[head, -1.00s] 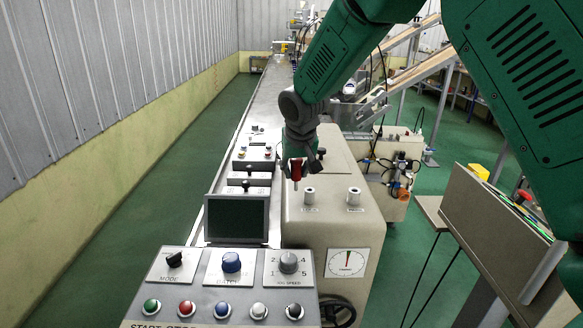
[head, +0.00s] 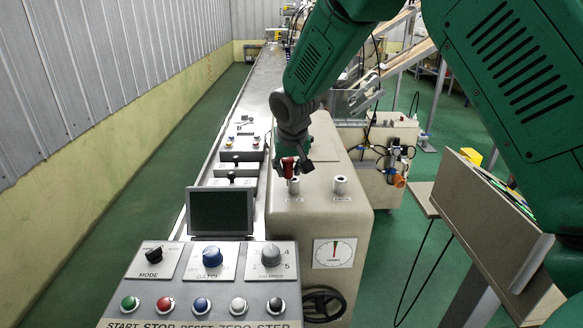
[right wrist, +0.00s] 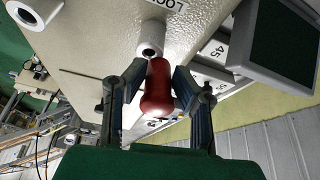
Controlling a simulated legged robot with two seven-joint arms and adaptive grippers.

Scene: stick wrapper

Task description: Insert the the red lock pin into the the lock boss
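The red lock pin (head: 288,167) is held in my right gripper (head: 293,166) over the beige machine housing. The lock boss (head: 294,187) is a short pale metal cylinder on the housing top, just below the pin in the head view. In the right wrist view, the lock boss (right wrist: 151,40) shows its dark hole beside the pin's far end. The pin's tip is hidden, so I cannot tell whether it touches the boss. My left gripper is out of view.
A second similar boss (head: 340,185) stands to the right of the lock boss. A dark screen (head: 221,211) and a control panel (head: 209,285) with knobs and buttons lie at the front left. A round dial (head: 334,253) is on the housing's front.

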